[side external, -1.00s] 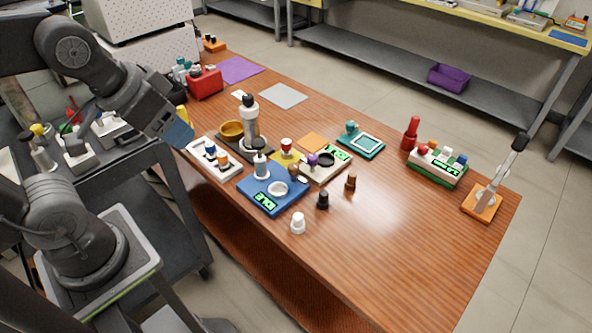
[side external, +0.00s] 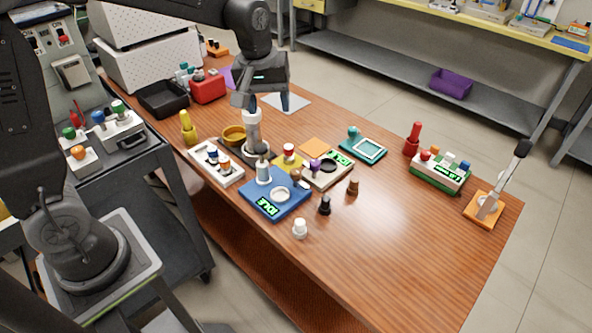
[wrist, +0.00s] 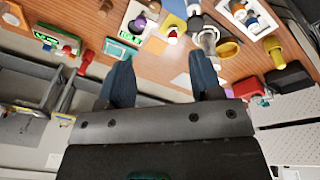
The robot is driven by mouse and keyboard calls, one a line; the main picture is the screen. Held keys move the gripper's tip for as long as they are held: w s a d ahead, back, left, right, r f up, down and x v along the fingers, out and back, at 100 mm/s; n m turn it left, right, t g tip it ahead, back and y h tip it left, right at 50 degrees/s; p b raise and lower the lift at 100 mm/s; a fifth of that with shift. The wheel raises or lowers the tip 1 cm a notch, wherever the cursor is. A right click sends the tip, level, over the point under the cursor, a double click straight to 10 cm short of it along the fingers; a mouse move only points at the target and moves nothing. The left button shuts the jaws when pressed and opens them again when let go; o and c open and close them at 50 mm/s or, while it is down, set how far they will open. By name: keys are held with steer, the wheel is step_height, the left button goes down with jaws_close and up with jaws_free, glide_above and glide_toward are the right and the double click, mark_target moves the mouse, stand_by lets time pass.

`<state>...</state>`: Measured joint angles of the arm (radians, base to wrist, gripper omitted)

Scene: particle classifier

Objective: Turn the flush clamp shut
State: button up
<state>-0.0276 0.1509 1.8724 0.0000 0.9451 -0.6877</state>
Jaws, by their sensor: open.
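No part in view is labelled as the flush clamp, so I cannot tell for certain which one it is. A grey post with a white head (side external: 252,119) stands on a dark base at the back middle of the table. A lever with a black grip (side external: 508,168) stands tilted on an orange base (side external: 478,213) at the far right. My gripper (side external: 265,102) is open and empty, pointing down above the back of the table, close to the post. In the wrist view, its two dark blue fingers (wrist: 162,80) are apart, and the right one is near the post (wrist: 208,40).
A blue device (side external: 258,197) with a green display stands in front of the post. A white tray (side external: 203,170) of knobs, a yellow bowl (side external: 233,134) and a red box (side external: 207,88) stand to the left. The front right of the table is clear.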

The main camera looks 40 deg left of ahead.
mark_target(296, 171)
steer(key=w+a+f+n+g, duration=0.15)
steer(key=w+f+n, duration=0.25)
steer(key=w+f, duration=0.65)
steer(key=shift+g, duration=0.25)
steer(key=f, duration=0.5)
steer(key=s+f, duration=0.1)
steer(key=f, duration=0.4)
steer(key=s+f, duration=0.1)
steer(key=f, duration=0.4)
steer(key=shift+d, duration=0.25)
steer(key=c, duration=0.9)
